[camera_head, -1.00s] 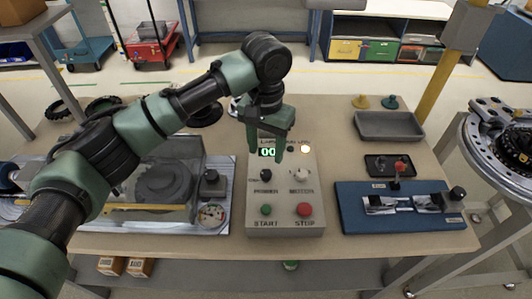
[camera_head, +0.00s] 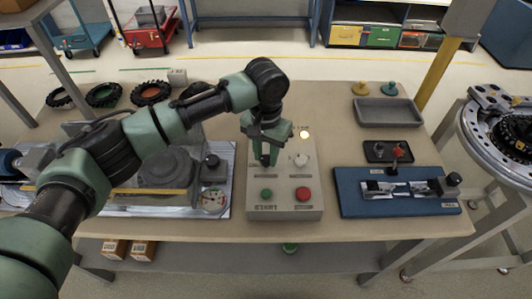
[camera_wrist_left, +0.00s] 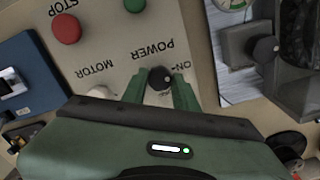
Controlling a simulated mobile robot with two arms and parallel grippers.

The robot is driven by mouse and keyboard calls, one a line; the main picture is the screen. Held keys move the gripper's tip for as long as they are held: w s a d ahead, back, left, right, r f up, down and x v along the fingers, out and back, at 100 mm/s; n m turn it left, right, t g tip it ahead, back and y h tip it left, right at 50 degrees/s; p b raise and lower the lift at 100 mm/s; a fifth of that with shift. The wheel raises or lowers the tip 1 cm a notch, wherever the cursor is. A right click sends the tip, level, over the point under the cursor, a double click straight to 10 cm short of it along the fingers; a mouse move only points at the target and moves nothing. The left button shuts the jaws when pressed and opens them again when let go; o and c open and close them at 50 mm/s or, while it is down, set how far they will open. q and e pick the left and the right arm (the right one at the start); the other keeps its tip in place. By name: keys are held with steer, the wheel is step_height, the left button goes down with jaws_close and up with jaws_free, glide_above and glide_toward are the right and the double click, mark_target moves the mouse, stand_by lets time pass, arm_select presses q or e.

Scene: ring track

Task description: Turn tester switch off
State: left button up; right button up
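The tester (camera_head: 285,206) is a grey box with a dark POWER knob, a pale MOTOR knob (camera_head: 300,161), a green START button (camera_head: 266,194) and a red STOP button (camera_head: 303,194). A round lamp (camera_head: 304,134) on it is lit. My left gripper (camera_head: 265,163) is lowered over the POWER knob and covers most of it and the display in the head view. In the left wrist view the POWER knob (camera_wrist_left: 160,78) sits between the two green fingers, which stand apart on either side. Contact is hard to judge. My right gripper is not in view.
A blue fixture (camera_head: 350,205) stands to the right of the tester, with a grey tray (camera_head: 388,111) behind it. A grey machine with a gauge (camera_head: 213,200) stands close on the left. Several black rings with coloured centres, such as this one (camera_head: 104,95), lie at the back left.

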arm_select(q)
jaws_close()
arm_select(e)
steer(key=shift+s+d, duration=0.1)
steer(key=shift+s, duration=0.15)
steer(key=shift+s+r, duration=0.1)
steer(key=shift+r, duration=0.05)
